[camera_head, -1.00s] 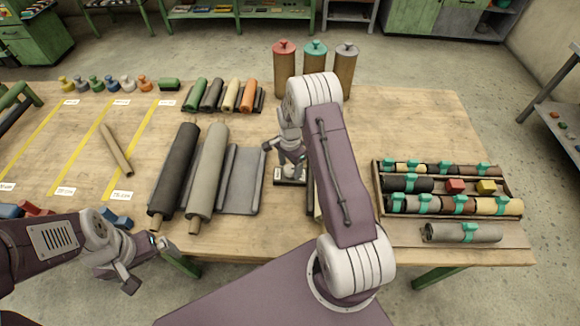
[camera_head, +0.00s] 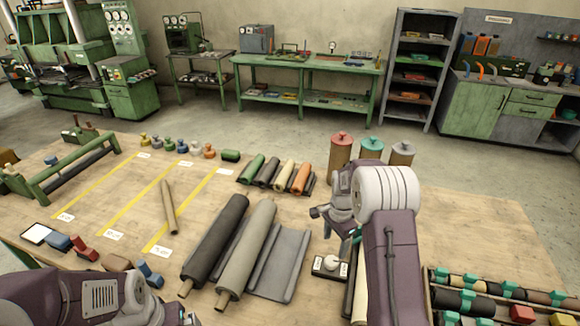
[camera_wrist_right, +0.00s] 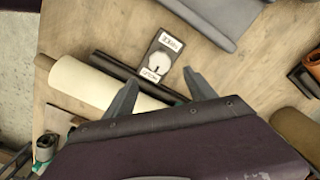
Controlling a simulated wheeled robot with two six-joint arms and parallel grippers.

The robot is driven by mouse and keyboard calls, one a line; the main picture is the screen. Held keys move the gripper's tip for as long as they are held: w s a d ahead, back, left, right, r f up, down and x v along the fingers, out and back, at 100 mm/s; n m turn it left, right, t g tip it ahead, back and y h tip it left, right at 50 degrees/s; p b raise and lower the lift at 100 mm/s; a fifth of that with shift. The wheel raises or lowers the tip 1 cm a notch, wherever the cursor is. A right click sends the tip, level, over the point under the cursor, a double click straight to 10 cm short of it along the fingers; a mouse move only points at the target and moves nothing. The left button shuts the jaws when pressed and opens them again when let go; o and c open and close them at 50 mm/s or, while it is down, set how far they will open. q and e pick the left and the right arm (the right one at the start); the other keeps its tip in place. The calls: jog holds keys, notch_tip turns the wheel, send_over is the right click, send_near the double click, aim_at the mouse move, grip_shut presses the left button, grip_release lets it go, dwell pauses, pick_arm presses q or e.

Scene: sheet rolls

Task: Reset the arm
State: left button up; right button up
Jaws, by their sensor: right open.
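My right arm (camera_head: 392,250) stands up from the lower right of the head view, in front of part of the table. Its gripper (camera_head: 336,226) is over the table, near a small black box with a white knob (camera_head: 331,266). In the right wrist view the two fingers (camera_wrist_right: 158,90) are apart with nothing between them. The box (camera_wrist_right: 160,58) lies beyond the fingertips, beside a cream roll (camera_wrist_right: 100,84). My left arm (camera_head: 85,300) shows at the bottom left of the head view; its gripper's fingers are cut off.
A dark roll (camera_head: 218,240) and a grey roll (camera_head: 247,248) lie left of the box, with a grey sheet (camera_head: 279,262). Three capped cylinders (camera_head: 341,151) stand at the back edge. A rack of strapped rolls (camera_head: 500,290) is at right. Bare wood lies between it and the cylinders.

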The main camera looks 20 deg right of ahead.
jog(key=s+a+r+n+t, duration=0.1)
jog(key=s+a+r+n, duration=0.2)
jog(key=a+r, duration=0.45)
jog(key=s+a+f+n, duration=0.1)
jog(key=s+n, duration=0.5)
jog(key=s, duration=0.1)
jog(key=s+a+f+n, duration=0.1)
jog(key=s+a+n, duration=0.1)
jog(key=s+n, duration=0.4)
jog(key=shift+s+a+f, duration=0.25)
jog(key=shift+s, duration=0.9)
